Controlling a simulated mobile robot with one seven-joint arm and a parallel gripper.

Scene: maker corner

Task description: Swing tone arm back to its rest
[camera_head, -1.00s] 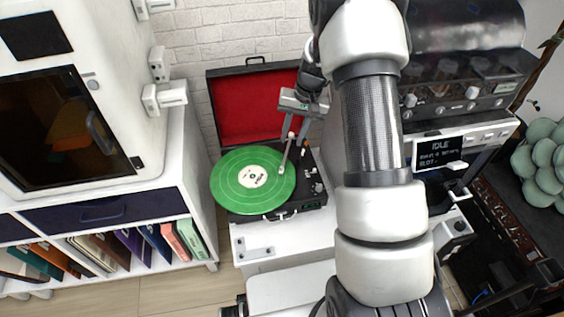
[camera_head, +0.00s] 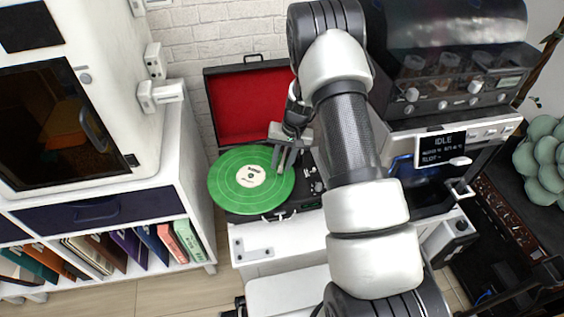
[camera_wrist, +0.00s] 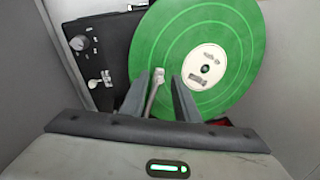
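The record player (camera_head: 287,210) is a black case with its red-lined lid open against the wall. A green record (camera_head: 226,183) with a white label lies on it. In the wrist view the record (camera_wrist: 238,42) fills the upper right. The thin grey tone arm (camera_wrist: 154,92) reaches over the record's edge, with its pale tip on the green part. My gripper (camera_head: 284,168) is low over the record's right side. In the wrist view my gripper's (camera_wrist: 159,80) two fingers are apart, one on each side of the tone arm. I cannot tell whether either finger touches it. In the head view my gripper mostly hides the tone arm.
Knobs and a small lever (camera_wrist: 102,79) sit on the player's deck beside the record. The open lid (camera_head: 238,115) rises behind my gripper.

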